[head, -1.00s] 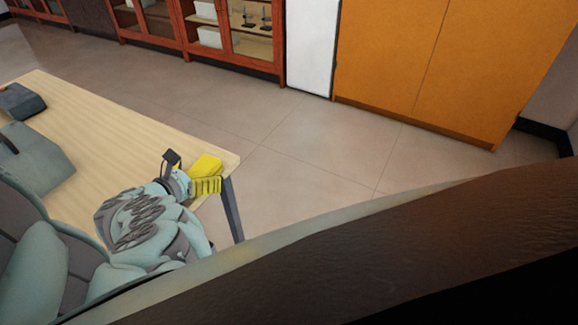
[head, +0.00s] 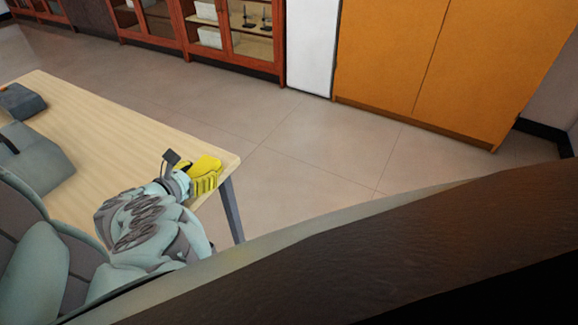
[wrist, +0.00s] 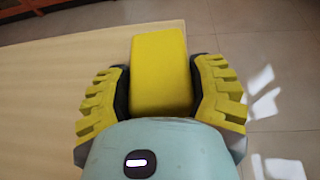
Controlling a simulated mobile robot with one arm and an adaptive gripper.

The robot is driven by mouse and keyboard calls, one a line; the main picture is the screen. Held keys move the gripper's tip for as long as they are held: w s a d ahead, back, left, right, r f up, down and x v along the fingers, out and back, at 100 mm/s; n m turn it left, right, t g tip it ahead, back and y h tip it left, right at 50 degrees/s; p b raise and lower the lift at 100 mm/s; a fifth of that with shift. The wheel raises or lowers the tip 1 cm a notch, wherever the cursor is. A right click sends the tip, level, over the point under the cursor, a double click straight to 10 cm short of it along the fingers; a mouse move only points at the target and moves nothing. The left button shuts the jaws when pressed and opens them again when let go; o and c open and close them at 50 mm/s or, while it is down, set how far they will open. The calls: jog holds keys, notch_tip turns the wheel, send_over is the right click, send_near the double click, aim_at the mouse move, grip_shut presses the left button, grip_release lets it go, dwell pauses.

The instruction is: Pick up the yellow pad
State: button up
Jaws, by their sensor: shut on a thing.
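The yellow pad (wrist: 160,70) is a plain yellow block between the two yellow ridged fingers of my gripper (wrist: 161,90) in the wrist view. Both fingers touch its sides, and my gripper is shut on it. In the head view my gripper (head: 204,178) is at the right corner of the light wooden table (head: 125,125). The pad is hard to tell from the yellow fingers there. I cannot tell whether the pad rests on the table or is lifted.
Grey objects (head: 22,101) stand at the table's left end. The middle of the tabletop is clear. Open tiled floor (head: 310,150) lies beyond the table's edge. Orange cabinets (head: 430,60) and glass-fronted wooden cabinets (head: 232,35) line the back.

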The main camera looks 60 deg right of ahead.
aim_at(199, 171)
jog(key=shift+r, duration=0.1)
jog(key=shift+r, duration=0.6)
notch_tip(199, 171, up, 3)
jog(key=shift+s+d+f+p, duration=0.1)
jog(key=shift+p, duration=0.6)
jog(key=s+a, duration=0.7)
jog(key=shift+s+a, duration=0.1)
jog(key=shift+a, duration=0.2)
jog(key=shift+s+a+r+p, duration=0.25)
jog(key=shift+s+a+p, duration=0.75)
jog(key=shift+p, duration=1.55)
jog(key=shift+s+a+r+p, duration=0.2)
jog(key=shift+s+a+p, duration=0.75)
jog(key=shift+p, duration=1.55)
jog(key=shift+w+a, duration=0.1)
